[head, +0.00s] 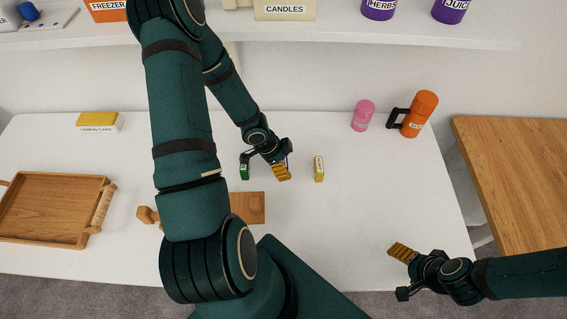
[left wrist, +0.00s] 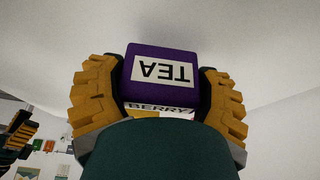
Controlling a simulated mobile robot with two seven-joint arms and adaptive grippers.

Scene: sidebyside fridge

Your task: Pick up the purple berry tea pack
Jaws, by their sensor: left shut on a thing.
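The purple berry tea pack (left wrist: 160,78) fills the middle of the left wrist view, its white TEA label upside down and a BERRY label below it. My left gripper (left wrist: 158,95) is shut on it, with a yellow ribbed finger against each side. In the head view my left gripper (head: 281,172) is over the middle of the white table, and its fingers hide nearly all of the pack. I cannot tell whether the pack touches the table. My right gripper (head: 402,256) is near the table's front right, apart from the pack; its finger opening is unclear.
A green pack (head: 244,171) stands just left of my left gripper and a yellow pack (head: 319,169) to its right. A pink canister (head: 363,116) and orange flask (head: 419,115) stand behind. A wooden tray (head: 107,190) is at left. A shelf (head: 330,33) overhangs the back.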

